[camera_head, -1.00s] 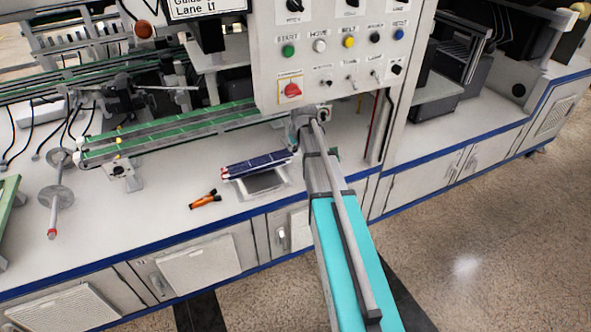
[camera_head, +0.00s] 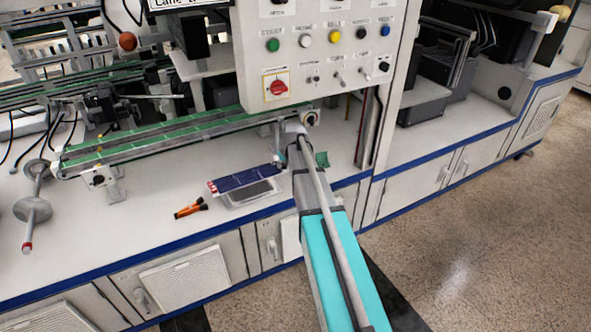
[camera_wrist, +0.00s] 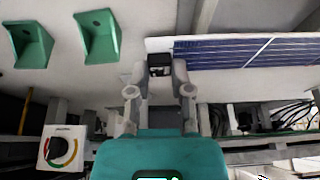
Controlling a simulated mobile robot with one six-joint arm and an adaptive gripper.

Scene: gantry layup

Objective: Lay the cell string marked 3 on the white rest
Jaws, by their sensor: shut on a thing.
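A dark blue cell string (camera_head: 246,178) with pale lines lies level at, or just above, a pale white-rimmed plate (camera_head: 262,199), which looks like the white rest. The string covers the plate's far part; I cannot tell if they touch. In the wrist view the string (camera_wrist: 245,52) runs off to the right. My gripper (camera_wrist: 160,69) is shut on a small black block at the string's white left end there. In the head view my arm hides the gripper and that end of the string. No number 3 is legible.
An orange and black tool (camera_head: 190,208) lies on the bench left of the plate. A green-railed conveyor (camera_head: 150,142) runs behind, and a control panel (camera_head: 320,50) stands above. Green brackets (camera_wrist: 98,36) show in the wrist view.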

